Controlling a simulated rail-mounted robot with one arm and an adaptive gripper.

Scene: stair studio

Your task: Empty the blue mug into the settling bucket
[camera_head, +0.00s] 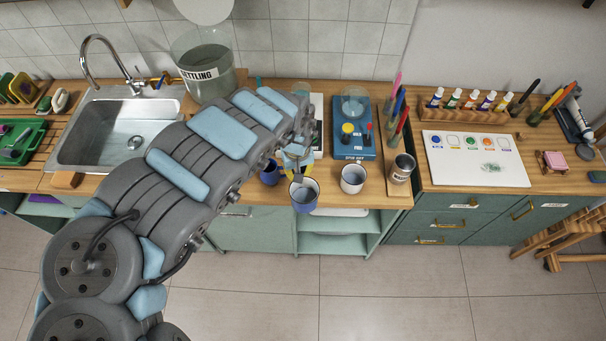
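A grey-blue mug (305,201) with a pale inside stands upright at the counter's front edge. My gripper (297,178) is right at its rim, pointing down; its fingertips are small and partly hidden, and I cannot tell whether they grip the mug. A second, darker blue vessel (269,174) is left of my gripper, partly hidden by my arm. The settling bucket (207,88), clear with a "SETTLING" label, stands at the back beside the sink. It appears to hold liquid, and a pale round lid (204,9) is above it.
My arm crosses the counter before the bucket.

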